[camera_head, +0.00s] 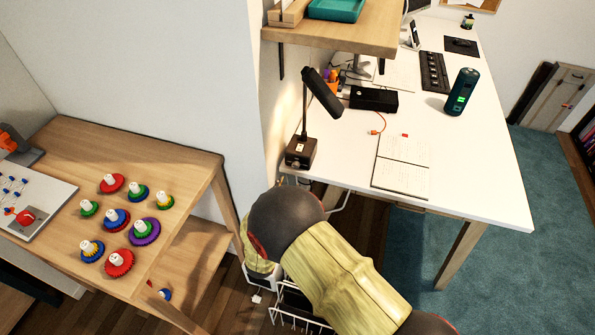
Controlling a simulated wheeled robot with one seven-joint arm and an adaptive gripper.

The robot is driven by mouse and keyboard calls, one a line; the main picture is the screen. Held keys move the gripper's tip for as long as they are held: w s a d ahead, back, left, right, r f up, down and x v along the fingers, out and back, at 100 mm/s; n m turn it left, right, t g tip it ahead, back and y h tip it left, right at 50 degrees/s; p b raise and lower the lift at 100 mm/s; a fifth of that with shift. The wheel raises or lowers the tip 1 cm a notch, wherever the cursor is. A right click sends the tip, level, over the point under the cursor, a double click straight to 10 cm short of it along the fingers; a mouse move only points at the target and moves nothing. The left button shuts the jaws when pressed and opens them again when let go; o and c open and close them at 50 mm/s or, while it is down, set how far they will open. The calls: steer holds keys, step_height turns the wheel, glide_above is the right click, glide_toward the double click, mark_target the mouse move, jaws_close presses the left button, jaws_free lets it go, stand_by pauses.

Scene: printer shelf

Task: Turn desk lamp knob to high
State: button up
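The black desk lamp (305,115) stands at the near left corner of the white desk, its head tilted over the desktop. Its square dark base (300,151) sits close to the desk's left edge. A small light spot on the base's near face may be the knob (295,163); it is too small to tell its setting. A warm glow shows on the wall beside the lamp. My arm crosses the lower middle of the view, below and in front of the desk's near edge. My gripper cannot be made out.
An open notebook (403,165), an orange-tipped cable (377,130), a black box (373,99) and a green bottle (461,92) are on the white desk (480,180). A wooden shelf (335,34) overhangs behind the lamp. A wooden table (85,140) with colored gears stands at left.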

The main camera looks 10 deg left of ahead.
mark_target(295, 167)
steer(key=w+b, duration=0.1)
steer(key=w, duration=0.3)
steer(key=w+b, duration=0.1)
steer(key=w, duration=0.1)
steer(key=shift+w+d+r+b, duration=0.25)
steer(key=shift+w+d+b, duration=0.05)
steer(key=shift+w+d, duration=0.1)
steer(key=shift+w+r, duration=0.1)
steer(key=shift+w, duration=0.45)
steer(key=shift+c, duration=1.2)
jaws_close()
